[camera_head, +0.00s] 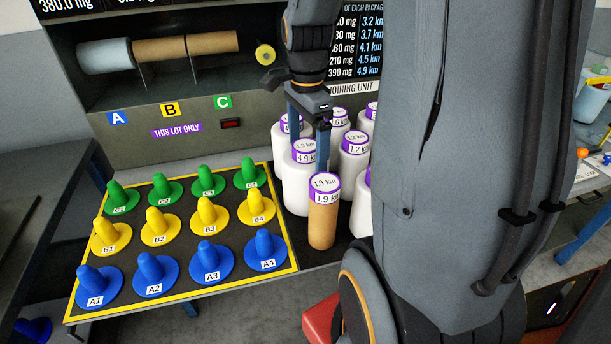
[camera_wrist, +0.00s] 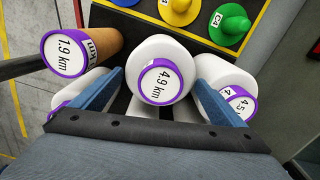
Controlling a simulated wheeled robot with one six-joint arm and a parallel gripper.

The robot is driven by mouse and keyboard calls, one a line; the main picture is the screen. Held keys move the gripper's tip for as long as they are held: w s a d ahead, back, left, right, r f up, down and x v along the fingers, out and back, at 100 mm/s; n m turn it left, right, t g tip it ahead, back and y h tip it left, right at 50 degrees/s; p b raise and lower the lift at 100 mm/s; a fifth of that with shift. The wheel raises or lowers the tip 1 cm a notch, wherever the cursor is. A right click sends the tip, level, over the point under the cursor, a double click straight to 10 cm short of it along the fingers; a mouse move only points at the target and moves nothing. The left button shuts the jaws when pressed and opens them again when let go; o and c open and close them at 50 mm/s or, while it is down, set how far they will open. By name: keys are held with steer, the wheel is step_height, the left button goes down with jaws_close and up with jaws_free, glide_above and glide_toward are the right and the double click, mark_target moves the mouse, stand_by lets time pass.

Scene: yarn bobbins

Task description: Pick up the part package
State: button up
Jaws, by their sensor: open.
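Several upright yarn packages with purple-rimmed labels stand together; none is visibly marked as the part package. A slim brown one marked 1.9 km (camera_head: 322,226) stands at the front, and it also shows at the left of the wrist view (camera_wrist: 98,32). A white one marked 4.9 km (camera_head: 297,190) stands just behind and left of it. My gripper (camera_head: 307,128) is over the group, pointing down. In the wrist view its blue fingers are spread apart, with the 4.9 km package (camera_wrist: 160,50) between them; contact cannot be told.
A yellow-edged board (camera_head: 180,292) on the left carries green, yellow and blue cones in rows. More white packages, one marked 1.2 km (camera_head: 354,160), crowd close by. A machine panel (camera_head: 170,115) with a horizontal roll (camera_head: 190,47) stands behind. My arm hides the right side.

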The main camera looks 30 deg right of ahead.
steer(key=shift+f, duration=1.25)
steer(key=c, duration=1.7)
steer(key=shift+r, duration=0.15)
step_height(320, 180, up, 18)
steer(key=shift+f+b, duration=0.1)
steer(key=shift+b, duration=1)
